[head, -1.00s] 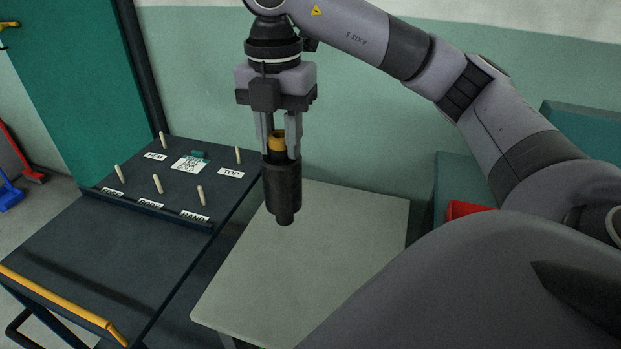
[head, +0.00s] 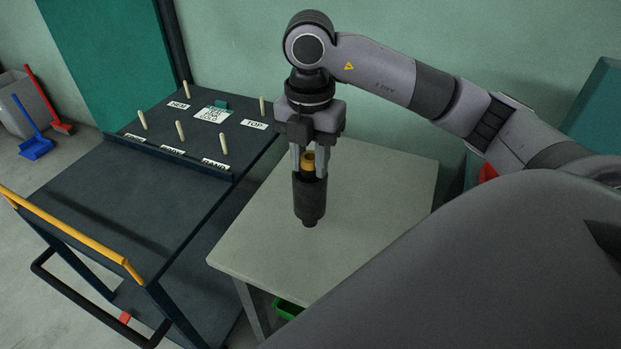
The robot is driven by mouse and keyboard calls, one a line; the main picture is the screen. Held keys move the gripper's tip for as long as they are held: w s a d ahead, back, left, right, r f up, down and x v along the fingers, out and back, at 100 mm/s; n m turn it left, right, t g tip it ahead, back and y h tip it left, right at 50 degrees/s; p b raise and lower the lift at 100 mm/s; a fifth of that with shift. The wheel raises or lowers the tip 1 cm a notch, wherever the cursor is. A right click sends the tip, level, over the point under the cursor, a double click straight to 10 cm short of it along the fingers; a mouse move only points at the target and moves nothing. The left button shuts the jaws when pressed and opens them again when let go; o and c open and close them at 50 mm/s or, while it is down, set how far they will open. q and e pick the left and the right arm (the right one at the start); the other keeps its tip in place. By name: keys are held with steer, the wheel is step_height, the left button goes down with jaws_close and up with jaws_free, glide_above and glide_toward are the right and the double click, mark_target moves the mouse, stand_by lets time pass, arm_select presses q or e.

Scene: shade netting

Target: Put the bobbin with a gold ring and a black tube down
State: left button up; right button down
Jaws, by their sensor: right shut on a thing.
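The bobbin (head: 310,198) is a black tube with a gold ring (head: 309,161) near its top and a narrower black end below. My right gripper (head: 309,170) is shut on it from above, with one finger on either side near the gold ring. The bobbin hangs upright in front of the pale table top (head: 380,200). I cannot tell whether its lower end touches the table. My left gripper is not in view.
A dark trolley (head: 110,205) with several pale pegs, white labels and a yellow handle (head: 75,236) stands left of the table. A green bin (head: 287,308) is below the table. The visible table top around the bobbin is clear.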

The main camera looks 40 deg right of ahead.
mark_target(310, 191)
step_height(310, 191, down, 4)
steer(key=shift+f, duration=0.15)
steer(key=shift+f, duration=0.15)
steer(key=c, duration=0.8)
jaws_free()
